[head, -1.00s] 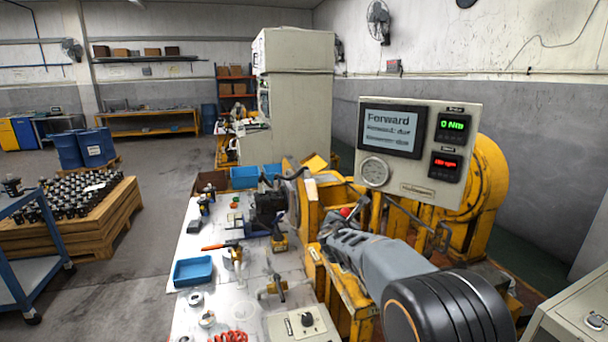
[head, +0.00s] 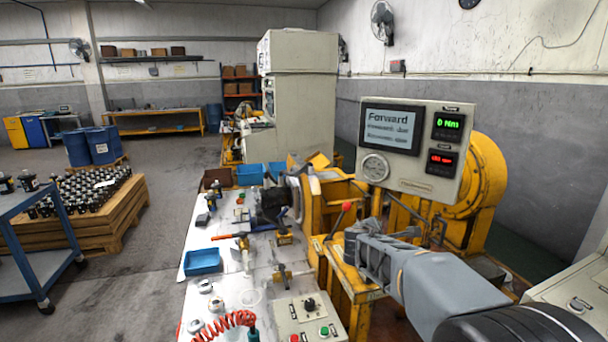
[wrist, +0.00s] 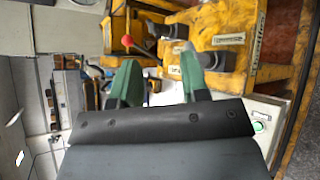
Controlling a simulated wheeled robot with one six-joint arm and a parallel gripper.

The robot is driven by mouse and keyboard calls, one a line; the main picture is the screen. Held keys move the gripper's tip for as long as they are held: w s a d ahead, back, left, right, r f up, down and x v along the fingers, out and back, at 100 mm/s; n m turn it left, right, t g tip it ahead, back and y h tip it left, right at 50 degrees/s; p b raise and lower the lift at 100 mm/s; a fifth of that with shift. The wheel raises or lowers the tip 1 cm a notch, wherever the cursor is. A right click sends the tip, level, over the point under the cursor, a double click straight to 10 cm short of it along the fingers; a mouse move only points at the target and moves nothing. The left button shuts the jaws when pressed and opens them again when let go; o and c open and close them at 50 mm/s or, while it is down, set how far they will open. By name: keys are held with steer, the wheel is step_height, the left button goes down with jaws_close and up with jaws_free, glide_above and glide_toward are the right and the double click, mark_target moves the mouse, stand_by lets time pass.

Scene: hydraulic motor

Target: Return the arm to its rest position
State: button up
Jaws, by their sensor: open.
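My arm reaches in from the lower right of the head view. Its grey end (head: 372,252) is beside the yellow test stand, below the display panel. In the wrist view my gripper (wrist: 160,72) shows two green fingers spread apart with nothing between them. A lever with a red knob (head: 347,206) stands just behind the arm's end; the knob (wrist: 127,41) also shows beyond the fingers in the wrist view. A dark motor (head: 269,203) sits at the yellow stand, left of the arm. The fingertips cannot be made out in the head view.
A display panel (head: 410,148) reading "Forward" stands above the arm. The white workbench (head: 235,284) holds a blue tray (head: 203,261), hand tools, a red coiled hose (head: 235,319) and a control box (head: 309,318). A grey console (head: 575,295) is at the right. Open floor lies left of the bench.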

steer(key=s+d+f+m+g+y, duration=0.1)
steer(key=s+f+m+g, duration=0.15)
steer(key=s+m, duration=0.45)
steer(key=s+d+f+m+g, duration=0.1)
steer(key=s+d+m+g, duration=0.2)
steer(key=s, duration=0.6)
steer(key=s+a+f+m+g+y, duration=0.1)
steer(key=s+a+f+m+y, duration=0.1)
steer(key=s, duration=0.4)
steer(key=s+a+f+m+g+y+p, duration=0.1)
steer(key=s+a+f+m+y, duration=0.1)
steer(key=s+a+m, duration=0.3)
steer(key=shift+s+m+y, duration=0.85)
steer(key=shift+m+y, duration=0.05)
steer(key=shift+m, duration=0.3)
